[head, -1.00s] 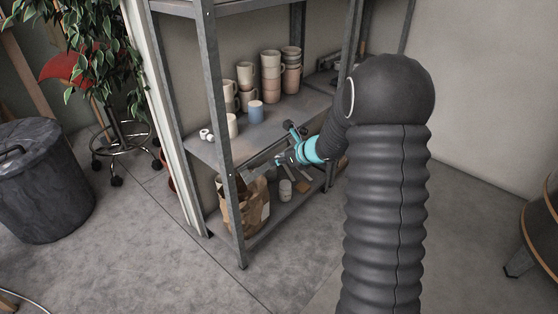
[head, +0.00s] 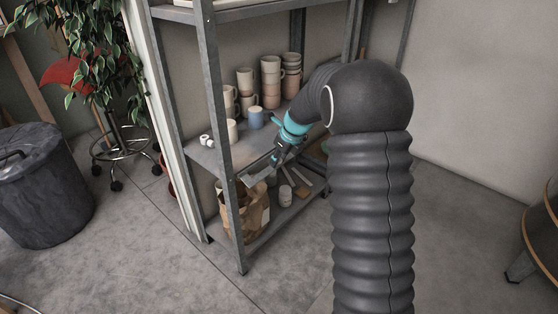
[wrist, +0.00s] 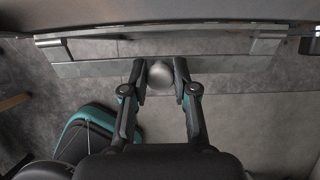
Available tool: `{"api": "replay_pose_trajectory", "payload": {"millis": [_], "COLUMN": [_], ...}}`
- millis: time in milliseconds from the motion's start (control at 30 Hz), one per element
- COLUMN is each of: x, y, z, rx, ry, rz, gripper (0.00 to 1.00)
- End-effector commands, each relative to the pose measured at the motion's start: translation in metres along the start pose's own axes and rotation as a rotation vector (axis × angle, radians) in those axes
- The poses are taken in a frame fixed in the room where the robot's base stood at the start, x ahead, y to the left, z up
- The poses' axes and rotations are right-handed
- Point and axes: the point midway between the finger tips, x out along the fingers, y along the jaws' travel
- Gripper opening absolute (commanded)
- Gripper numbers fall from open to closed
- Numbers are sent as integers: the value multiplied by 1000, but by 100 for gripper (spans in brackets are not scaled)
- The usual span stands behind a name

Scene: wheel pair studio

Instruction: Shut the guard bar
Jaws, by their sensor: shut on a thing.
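The guard bar (wrist: 90,68) is a flat grey metal strip that runs across the upper part of the wrist view. A round grey knob (wrist: 160,75) sits at its middle. My gripper (wrist: 159,79) has its two fingertips on either side of the knob and is shut on it. In the head view my gripper (head: 275,162) points down at the front of the shelf unit, above the lower shelf. A pale strip of the bar (head: 257,178) shows there beside the front post. The rest of the bar is hidden behind my gripper and arm.
The metal shelf unit's front post (head: 226,150) stands just left of my gripper. Stacked cups and a blue mug (head: 256,117) stand on the middle shelf. A paper bag (head: 240,218) and a small white jar (head: 285,195) are on the lower shelf. Floor in front is clear.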

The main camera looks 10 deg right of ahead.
Motion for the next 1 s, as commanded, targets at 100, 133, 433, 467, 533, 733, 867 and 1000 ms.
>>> {"api": "replay_pose_trajectory", "payload": {"millis": [100,133,433,467,533,733,867,1000], "x": [-2,-3,-7,-7,-8,-9,-10,-10], "y": [0,0,0,0,0,0,0,0], "z": [5,6,17,18,20,28,32,35], "rx": [-3,-4,-2,-3,-2,-1,0,0], "ry": [63,81,315,344,412,586,676,753], "rz": [-3,-2,-3,-3,-3,-3,-1,-1], "gripper": [0,0,0,0,0,0,0,0]}}
